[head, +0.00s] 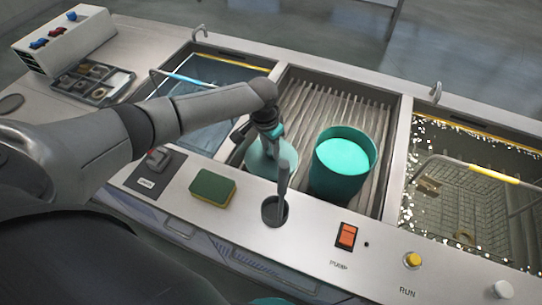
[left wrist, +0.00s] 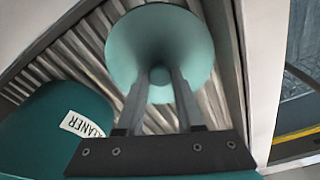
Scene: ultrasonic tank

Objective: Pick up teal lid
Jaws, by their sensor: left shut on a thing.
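The teal lid (head: 258,161) is a round, pale teal disc over the ribbed middle bay, beside the teal canister. In the left wrist view the lid (left wrist: 135,38) shows almost whole, with the fingers meeting at its centre. My left gripper (head: 270,133) is shut on the lid's middle, from above. The fingers also show in the left wrist view (left wrist: 161,78). The teal canister (head: 325,181) stands upright and open, with bright teal contents. Its label shows in the left wrist view (left wrist: 82,124). I cannot tell whether the lid touches the ribs. My right gripper is not in view.
A wire basket (head: 475,172) sits in the right-hand tank. A green and yellow sponge (head: 212,188), a grey upright handle in a round hole (head: 283,178) and an orange pump switch (head: 347,236) are on the front ledge. A parts tray (head: 92,83) lies back left.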

